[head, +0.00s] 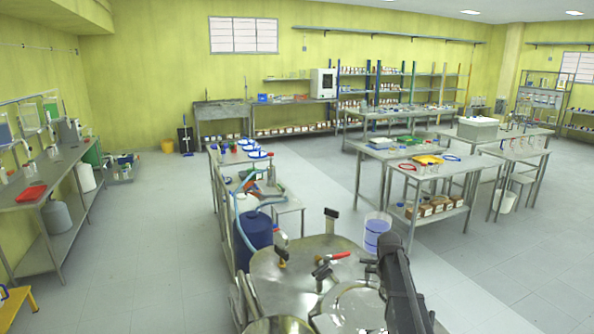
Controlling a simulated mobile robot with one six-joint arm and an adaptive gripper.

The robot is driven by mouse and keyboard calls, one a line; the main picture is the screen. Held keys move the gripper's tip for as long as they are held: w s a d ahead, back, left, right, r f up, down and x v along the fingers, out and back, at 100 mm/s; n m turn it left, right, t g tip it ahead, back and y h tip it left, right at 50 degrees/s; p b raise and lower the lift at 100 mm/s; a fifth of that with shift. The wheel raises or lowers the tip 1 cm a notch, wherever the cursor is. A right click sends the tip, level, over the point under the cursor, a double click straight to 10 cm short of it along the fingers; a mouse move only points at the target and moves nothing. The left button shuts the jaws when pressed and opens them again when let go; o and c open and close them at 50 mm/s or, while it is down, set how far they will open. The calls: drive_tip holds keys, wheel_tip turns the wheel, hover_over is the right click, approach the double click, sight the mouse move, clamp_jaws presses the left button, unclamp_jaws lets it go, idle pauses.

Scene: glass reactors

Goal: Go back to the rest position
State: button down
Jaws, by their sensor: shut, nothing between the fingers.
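A dark part of my own arm rises from the bottom edge, right of centre, in the head view. It stands in front of the steel vessel tops. I cannot make out any fingers, so my gripper does not show. No object is seen held by the arm.
A round steel vessel top (300,270) with red- and black-handled fittings lies close by my arm. A clear bucket with bluish contents (377,236) stands just behind it. A blue drum (254,240) stands left. Steel tables (463,171) stand at right. Floor at left (150,240) is clear.

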drive_tip(key=s+a+m, duration=0.1)
drive_tip(key=s+a, duration=0.3)
drive_tip(key=s, duration=0.4)
drive_tip(key=s+a+f+m+b, duration=0.1)
drive_tip(key=s+a, duration=0.3)
drive_tip(key=s, duration=0.5)
drive_tip(key=s+a+m, duration=0.1)
drive_tip(key=s+a, duration=0.3)
drive_tip(key=s, duration=0.4)
drive_tip(key=shift+s+a+f+y, duration=0.25)
drive_tip(key=shift+s+f+y, duration=0.05)
drive_tip(key=shift+s+y, duration=0.1)
drive_tip(key=shift+w, duration=0.1)
